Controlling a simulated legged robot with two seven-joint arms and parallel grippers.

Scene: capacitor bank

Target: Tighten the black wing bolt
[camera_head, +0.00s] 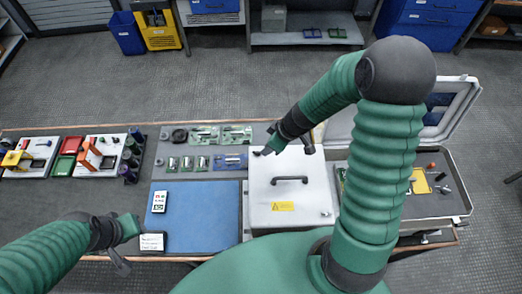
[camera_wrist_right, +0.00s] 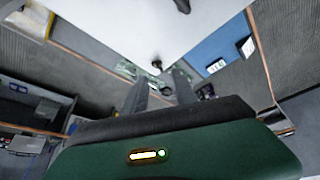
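The white metal box (camera_head: 290,190) has a black handle (camera_head: 290,180) on its lid. A small black knob, apparently the wing bolt, shows at a corner of the white lid in the right wrist view (camera_wrist_right: 157,66). My right gripper (camera_head: 262,152) is over the far left corner of the box; its fingers, also in the right wrist view (camera_wrist_right: 160,88), are apart, with the bolt showing beyond and between their tips. Contact is not visible. In the head view my gripper hides the bolt. My left gripper (camera_head: 136,229) is by the blue mat's left edge; its fingers are too small to read.
An open grey case (camera_head: 440,205) stands right of the box.

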